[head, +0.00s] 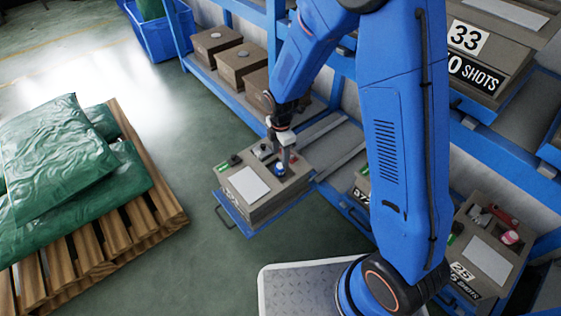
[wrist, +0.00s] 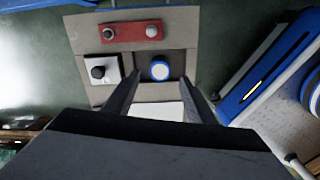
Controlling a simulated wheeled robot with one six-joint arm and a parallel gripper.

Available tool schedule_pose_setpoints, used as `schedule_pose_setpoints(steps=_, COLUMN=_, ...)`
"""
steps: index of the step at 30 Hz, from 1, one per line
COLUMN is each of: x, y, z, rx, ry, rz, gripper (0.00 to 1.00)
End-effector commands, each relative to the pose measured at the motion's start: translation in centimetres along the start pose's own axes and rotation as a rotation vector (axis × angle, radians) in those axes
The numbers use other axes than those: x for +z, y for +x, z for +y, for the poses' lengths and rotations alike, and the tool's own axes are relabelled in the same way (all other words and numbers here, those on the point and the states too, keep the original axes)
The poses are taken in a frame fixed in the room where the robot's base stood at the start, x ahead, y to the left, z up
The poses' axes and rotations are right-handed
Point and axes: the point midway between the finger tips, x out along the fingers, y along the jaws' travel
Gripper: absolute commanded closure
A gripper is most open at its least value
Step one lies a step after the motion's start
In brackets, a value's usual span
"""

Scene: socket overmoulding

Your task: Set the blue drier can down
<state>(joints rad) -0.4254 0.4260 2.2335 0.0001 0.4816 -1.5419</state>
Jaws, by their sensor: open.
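The blue drier can (head: 280,170) stands on top of a grey-brown mould block (head: 262,208), seemingly in a recess. In the wrist view the can (wrist: 160,71) appears from above as a blue ring with a white top. My gripper (head: 288,160) is right above the can, pointing down. In the wrist view its two fingers (wrist: 160,80) are apart, one on each side of the can, with visible gaps. A white plate with a black knob (wrist: 101,72) sits left of the can, and a red bar with two knobs (wrist: 132,32) lies beyond it.
The block sits on a pulled-out blue tray (head: 270,227). A blue rack with brown boxes (head: 215,42) stands behind. Another block marked 25 (head: 480,255) is at the right. A pallet (head: 145,222) with green sacks (head: 55,150) is at the left, with open floor between.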

Motion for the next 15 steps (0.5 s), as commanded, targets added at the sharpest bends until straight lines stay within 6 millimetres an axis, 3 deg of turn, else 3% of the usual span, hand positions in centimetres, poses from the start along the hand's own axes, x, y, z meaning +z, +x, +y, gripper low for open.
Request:
schedule_pose_setpoints(steps=6, x=0.0, y=-3.1, z=0.0, rx=0.001, ry=0.0, rz=0.0, gripper=0.49)
schedule_pose_setpoints(steps=15, x=0.0, y=-4.6, z=0.0, rx=-0.001, ry=0.0, rz=0.0, gripper=0.49)
